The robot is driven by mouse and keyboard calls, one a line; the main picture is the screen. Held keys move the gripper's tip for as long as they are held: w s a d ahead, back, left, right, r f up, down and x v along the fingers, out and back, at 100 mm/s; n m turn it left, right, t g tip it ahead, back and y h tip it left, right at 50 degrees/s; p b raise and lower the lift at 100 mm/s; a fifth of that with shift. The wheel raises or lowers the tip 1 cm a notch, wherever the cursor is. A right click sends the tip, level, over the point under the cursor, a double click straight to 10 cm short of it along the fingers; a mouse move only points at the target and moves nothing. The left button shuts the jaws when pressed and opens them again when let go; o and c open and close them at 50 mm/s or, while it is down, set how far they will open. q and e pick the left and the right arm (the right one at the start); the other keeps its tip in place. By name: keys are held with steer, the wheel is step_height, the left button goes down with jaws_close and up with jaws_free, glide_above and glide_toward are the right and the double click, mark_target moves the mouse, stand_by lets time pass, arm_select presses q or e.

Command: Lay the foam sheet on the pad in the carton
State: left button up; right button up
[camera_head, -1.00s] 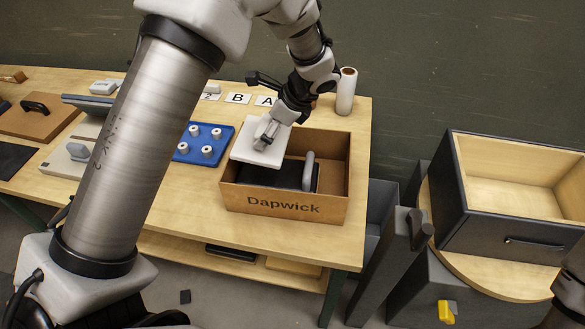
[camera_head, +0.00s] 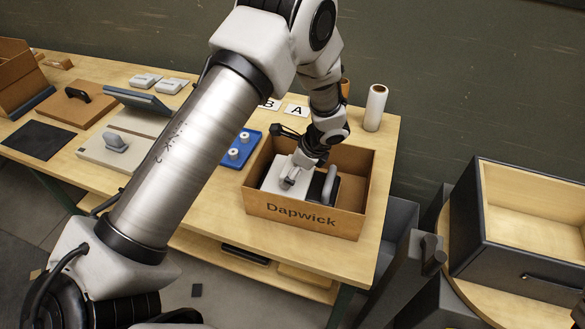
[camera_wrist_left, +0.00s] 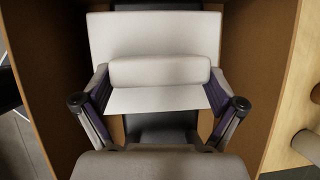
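The foam sheet (camera_head: 272,180) is white with a pale roll-shaped grip (camera_wrist_left: 160,71) on top. It is inside the brown carton (camera_head: 302,215) marked "Dapwick", toward its left side. My left gripper (camera_head: 291,178) reaches down into the carton, with its two fingers against the ends of the grip in the left wrist view (camera_wrist_left: 160,92). A dark pad (camera_head: 317,187) with a grey upright handle (camera_head: 330,184) lies in the carton; part of it shows under the sheet in the left wrist view (camera_wrist_left: 160,130). I cannot tell whether sheet and pad touch. My right gripper is out of view.
The carton walls stand close around the left gripper. A blue tray (camera_head: 238,152) with white knobs lies left of the carton. A white roll (camera_head: 375,108) stands behind it. A dark open drawer box (camera_head: 520,240) is at the right.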

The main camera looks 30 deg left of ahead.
arm_select(q)
steer(key=shift+d+r, duration=0.1)
steer(key=shift+r, duration=0.05)
steer(key=b+v, duration=0.1)
steer(key=v, duration=1.1)
